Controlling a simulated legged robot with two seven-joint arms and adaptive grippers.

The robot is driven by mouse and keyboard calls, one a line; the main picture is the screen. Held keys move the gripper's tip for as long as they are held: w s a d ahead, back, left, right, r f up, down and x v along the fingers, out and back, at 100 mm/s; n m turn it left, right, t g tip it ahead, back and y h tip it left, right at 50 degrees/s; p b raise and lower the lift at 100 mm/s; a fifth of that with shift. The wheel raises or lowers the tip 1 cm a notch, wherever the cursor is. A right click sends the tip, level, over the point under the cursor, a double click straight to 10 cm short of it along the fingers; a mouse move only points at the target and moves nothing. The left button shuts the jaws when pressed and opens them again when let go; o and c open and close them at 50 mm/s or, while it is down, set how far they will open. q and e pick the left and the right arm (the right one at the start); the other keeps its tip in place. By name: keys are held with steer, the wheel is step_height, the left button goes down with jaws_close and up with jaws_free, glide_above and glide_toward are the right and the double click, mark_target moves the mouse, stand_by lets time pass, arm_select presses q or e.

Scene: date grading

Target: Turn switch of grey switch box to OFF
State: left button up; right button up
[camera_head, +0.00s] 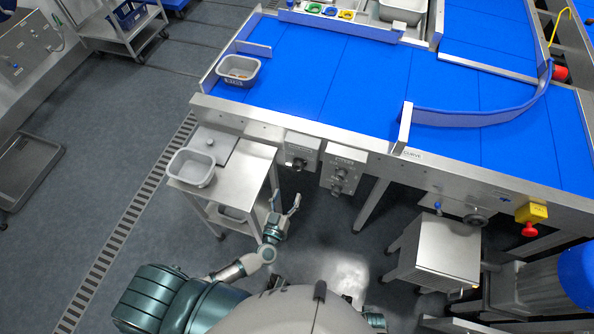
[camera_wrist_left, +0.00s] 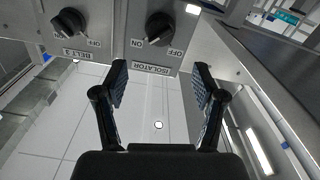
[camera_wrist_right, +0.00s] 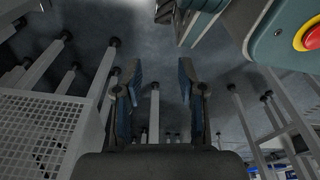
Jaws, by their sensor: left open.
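Two grey switch boxes hang under the conveyor's front edge: a small one (camera_head: 301,150) and a larger panel (camera_head: 343,168) to its right. In the left wrist view, one box (camera_wrist_left: 128,45) has the label ISOLATOR and a black rotary switch (camera_wrist_left: 159,28) between ON and OFF marks; its handle seems to lean toward ON. Beside it is a BELT 3 switch (camera_wrist_left: 69,22). My left gripper (camera_head: 285,204) is open and empty, below and apart from the boxes; its fingers (camera_wrist_left: 160,82) point at the isolator box. My right gripper (camera_wrist_right: 160,82) is open and empty.
A steel trolley (camera_head: 243,172) with a grey tub (camera_head: 191,167) stands left of my left gripper. The blue conveyor (camera_head: 310,75) extends above the boxes. A steel cabinet (camera_head: 437,250) and a red emergency button (camera_head: 529,230) are at right. Table legs show near my right gripper.

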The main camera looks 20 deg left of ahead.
mark_target(296, 171)
arm_select(q)
steer(key=w+b, duration=0.1)
steer(key=w, duration=0.9)
steer(key=shift+w+f, duration=0.15)
steer(key=shift+w+d, duration=0.1)
steer(key=shift+w, duration=0.35)
arm_select(e)
steer(key=w+r, duration=0.3)
steer(key=shift+a+r, duration=0.25)
steer(key=shift+r, duration=0.1)
arm_select(q)
steer(key=c, duration=1.1)
